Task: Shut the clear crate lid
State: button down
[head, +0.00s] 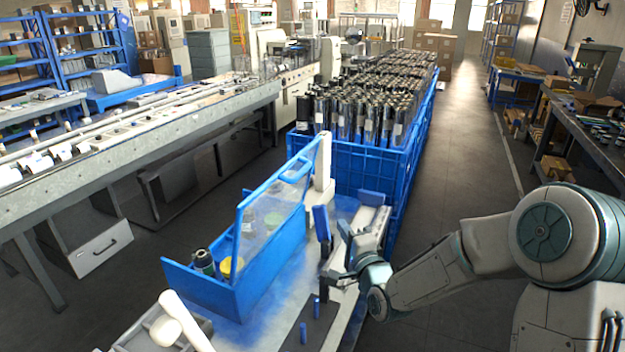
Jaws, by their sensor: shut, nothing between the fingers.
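The blue crate (207,288) stands on the light work surface, left of my gripper. Its clear lid (262,225), edged in blue with a blue handle cut-out (297,168) at the top, is raised steeply, so the crate is open. Inside are a dark cylinder with a green label (203,262) and a yellow round item (231,267); a greenish round item shows blurred through the lid. My gripper (338,232) is right of the lid, appears apart from it, and is shut and empty.
A large blue crate (362,170) full of dark cylinders stands behind my gripper. A grey tray with white rollers (178,322) is at front left. A long metal machine bench (120,150) runs along the left. The aisle floor (455,165) on the right is clear.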

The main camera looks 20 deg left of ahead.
jog(key=w+a+r+m+t+y+p, duration=0.1)
jog(key=w+a+r+p, duration=0.4)
jog(key=a, duration=0.5)
jog(key=shift+w+a+r+m+t+p, duration=0.35)
jog(key=shift+w+r+m+t, duration=0.45)
jog(key=shift+w+m, duration=0.45)
jog(key=shift+s+a, duration=0.1)
jog(key=shift+r, duration=0.1)
